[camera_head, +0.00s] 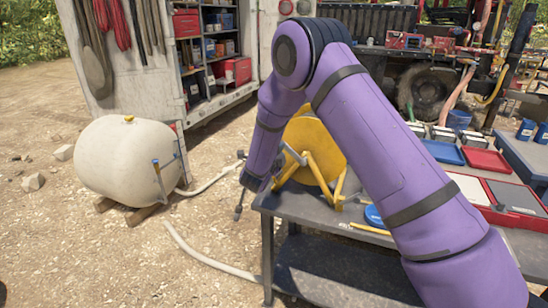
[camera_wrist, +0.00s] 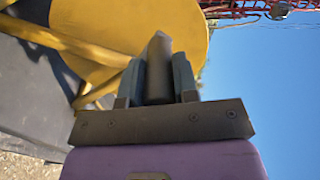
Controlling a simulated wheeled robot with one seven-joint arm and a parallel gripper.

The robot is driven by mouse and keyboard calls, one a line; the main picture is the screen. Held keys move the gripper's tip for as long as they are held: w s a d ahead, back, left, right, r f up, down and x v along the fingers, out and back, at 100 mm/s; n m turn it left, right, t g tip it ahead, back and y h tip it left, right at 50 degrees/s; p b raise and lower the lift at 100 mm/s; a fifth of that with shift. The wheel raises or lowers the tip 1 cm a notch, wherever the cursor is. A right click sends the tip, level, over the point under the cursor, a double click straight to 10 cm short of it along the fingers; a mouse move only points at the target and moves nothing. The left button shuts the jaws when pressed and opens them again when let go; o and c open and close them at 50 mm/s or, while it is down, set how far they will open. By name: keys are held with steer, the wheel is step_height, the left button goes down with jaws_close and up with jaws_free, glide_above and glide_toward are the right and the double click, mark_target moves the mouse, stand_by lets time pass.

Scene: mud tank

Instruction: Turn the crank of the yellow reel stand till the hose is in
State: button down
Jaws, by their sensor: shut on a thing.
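The yellow reel (camera_head: 315,143) stands on the grey workbench in the head view, partly hidden behind my purple arm. Its yellow stand legs (camera_head: 328,182) rest near the bench's left end. In the wrist view, the round yellow side of the reel (camera_wrist: 105,22) fills the upper left. My gripper (camera_wrist: 158,75) is shut on the dark grey crank handle (camera_wrist: 159,62), with one finger on each side of it. In the head view the arm hides most of the crank. A pale hose (camera_head: 205,262) lies on the ground left of the bench; its link to the reel is hidden.
The workbench (camera_head: 340,270) carries a blue round item (camera_head: 374,216) and a yellow bar (camera_head: 371,229). Red and blue trays (camera_head: 485,160) lie to the right. A cream tank (camera_head: 120,160) stands at left on wooden blocks.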

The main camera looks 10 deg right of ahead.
steer(key=s+d+r+m, duration=0.3)
steer(key=d+m, duration=0.3)
steer(key=m, duration=0.2)
steer(key=shift+s+d+r+m, duration=0.2)
steer(key=shift+s+r+m, duration=0.15)
steer(key=shift+s, duration=0.5)
steer(key=c, duration=0.9)
jaws_free()
steer(key=shift+s, duration=0.1)
steer(key=v, duration=1)
steer(key=shift+s+a, duration=0.15)
steer(key=shift+s, duration=0.1)
